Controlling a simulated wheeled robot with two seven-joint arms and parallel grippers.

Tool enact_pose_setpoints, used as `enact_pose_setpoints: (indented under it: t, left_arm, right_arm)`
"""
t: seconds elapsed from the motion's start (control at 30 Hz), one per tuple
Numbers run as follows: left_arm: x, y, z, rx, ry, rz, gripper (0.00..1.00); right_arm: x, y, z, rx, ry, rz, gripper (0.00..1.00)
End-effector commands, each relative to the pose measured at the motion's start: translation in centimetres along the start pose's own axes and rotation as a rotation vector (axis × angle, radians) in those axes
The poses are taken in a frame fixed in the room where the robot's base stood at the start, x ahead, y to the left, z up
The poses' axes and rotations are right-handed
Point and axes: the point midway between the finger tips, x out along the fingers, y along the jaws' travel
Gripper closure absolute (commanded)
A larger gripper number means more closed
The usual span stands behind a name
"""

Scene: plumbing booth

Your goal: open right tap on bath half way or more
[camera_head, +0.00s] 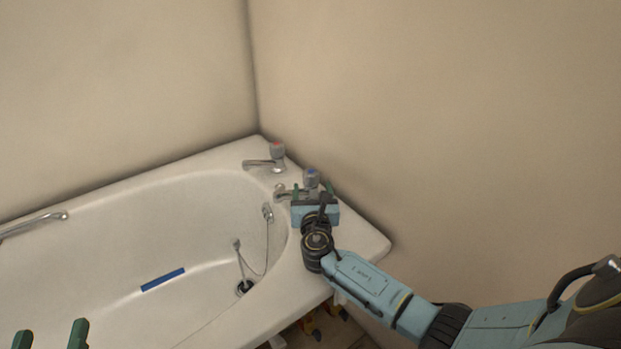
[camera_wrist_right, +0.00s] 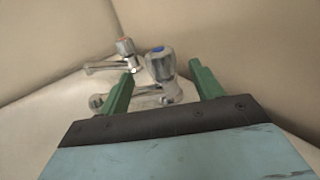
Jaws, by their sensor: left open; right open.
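The right tap (camera_head: 312,178) has a blue-marked chrome handle and stands on the bath's corner ledge. In the right wrist view the blue-topped tap (camera_wrist_right: 160,66) stands upright between the green fingers, with a visible gap to the right finger. My right gripper (camera_head: 312,190) is open around or just in front of this tap; the head view partly hides the tap's base behind it. I cannot tell whether the left finger touches the handle. My left gripper (camera_head: 50,335) is open and empty at the bottom left, mostly cut off. The white bath (camera_head: 190,190) fills the left and middle.
The red-marked left tap (camera_head: 277,152) stands farther back on the ledge. Walls meet behind the taps, and the right wall (camera_head: 430,130) runs close beside the ledge. A chrome grab handle (camera_head: 40,220) is on the left rim. A plug chain hangs inside the bath.

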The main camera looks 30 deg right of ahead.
Motion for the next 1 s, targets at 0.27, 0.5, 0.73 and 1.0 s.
enact_pose_setpoints:
  t: [0.27,0.5,0.73,1.0]
  left_arm:
    - [-0.4,0.8,-4.1,-0.011,0.275,0.020,0.48]
    - [-1.6,1.1,-6.8,-0.019,0.494,0.030,0.48]
    - [-2.4,1.1,-7.8,-0.020,0.621,0.031,0.48]
    - [-2.7,1.1,-8.1,-0.020,0.654,0.031,0.48]
  right_arm:
    - [2.8,0.0,-0.2,0.001,0.000,-0.001,0.35]
    - [5.2,-0.1,-0.2,0.002,-0.001,-0.002,0.35]
    - [6.9,-0.1,-0.1,0.001,0.001,-0.001,0.35]
    - [7.3,-0.1,0.0,0.001,0.000,-0.001,0.35]
